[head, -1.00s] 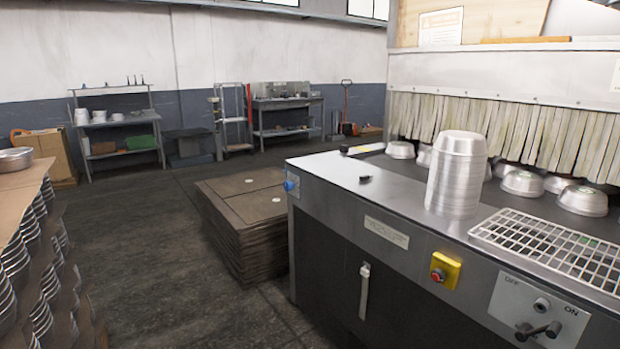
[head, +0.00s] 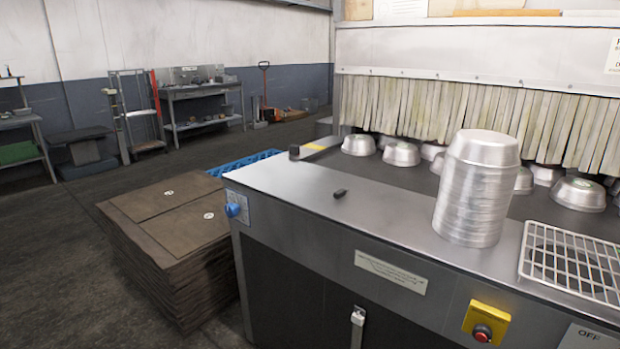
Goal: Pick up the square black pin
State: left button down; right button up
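A small black pin (head: 340,193) lies on the bare steel top of the machine (head: 300,190), left of the tall stack of pans (head: 474,190). It is too small to make out its exact shape. A black block (head: 294,152) sits at the far left corner of the machine top, by a yellow strip. Neither of my grippers shows in the head view.
A wire rack (head: 572,262) lies at the right of the machine top. Several upturned pans (head: 401,153) sit on the belt before the strip curtain (head: 480,105). A stack of brown sheets (head: 170,240) stands left of the machine. Open floor lies further left.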

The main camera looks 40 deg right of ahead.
aim_at(338, 195)
jog(key=i, duration=1.8)
jog(key=u, duration=1)
jog(key=i, duration=0.5)
jog(key=z, duration=2.85)
